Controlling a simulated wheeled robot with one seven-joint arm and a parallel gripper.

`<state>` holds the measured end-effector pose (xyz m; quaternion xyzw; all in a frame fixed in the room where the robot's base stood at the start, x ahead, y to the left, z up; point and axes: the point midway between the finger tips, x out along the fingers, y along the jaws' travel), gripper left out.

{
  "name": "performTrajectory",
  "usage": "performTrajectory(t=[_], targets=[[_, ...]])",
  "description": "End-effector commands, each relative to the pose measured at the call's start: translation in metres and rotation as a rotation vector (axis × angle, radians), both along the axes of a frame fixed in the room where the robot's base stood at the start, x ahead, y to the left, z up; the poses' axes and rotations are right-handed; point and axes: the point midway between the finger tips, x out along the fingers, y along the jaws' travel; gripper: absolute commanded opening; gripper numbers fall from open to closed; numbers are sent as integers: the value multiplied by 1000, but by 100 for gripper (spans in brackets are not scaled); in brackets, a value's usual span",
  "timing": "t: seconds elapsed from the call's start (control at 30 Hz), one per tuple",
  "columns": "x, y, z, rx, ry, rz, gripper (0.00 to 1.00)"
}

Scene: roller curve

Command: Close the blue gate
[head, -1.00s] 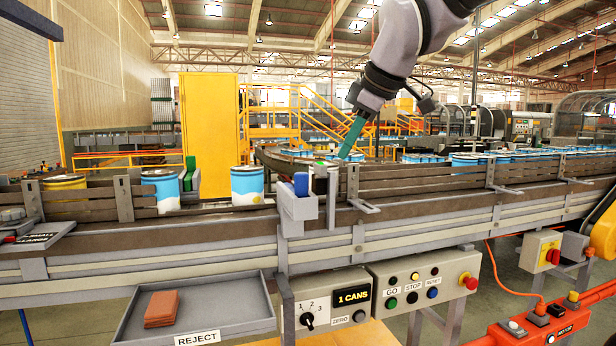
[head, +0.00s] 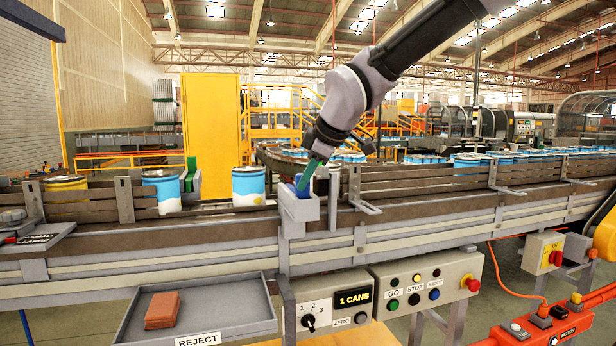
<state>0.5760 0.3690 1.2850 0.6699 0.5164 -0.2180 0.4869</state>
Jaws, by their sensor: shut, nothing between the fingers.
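The blue gate (head: 297,183) is a small upright blue tab in a grey bracket (head: 299,214) on the near side of the conveyor. My gripper (head: 304,187) reaches down from the upper right, with its green fingers shut and empty. Its tips are at the blue tab and cover part of it. I cannot tell whether they touch it. The dark block just right of the bracket is partly hidden behind my gripper.
Blue-and-white cans stand on the belt left of the gate, the nearest one (head: 248,186) close to it. A green gate (head: 192,176) stands farther left. Wooden side rails (head: 420,182) run to the right. A reject tray (head: 240,318) and a control panel (head: 425,282) sit below.

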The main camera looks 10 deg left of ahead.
Motion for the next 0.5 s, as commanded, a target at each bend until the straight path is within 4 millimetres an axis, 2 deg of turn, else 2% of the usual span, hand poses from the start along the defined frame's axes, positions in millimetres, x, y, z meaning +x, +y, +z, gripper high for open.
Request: performTrajectory(t=[0.1, 0.5], targets=[[6, 1, 1, 0, -1, 0, 0], [10, 3, 0, 0, 0, -1, 0]])
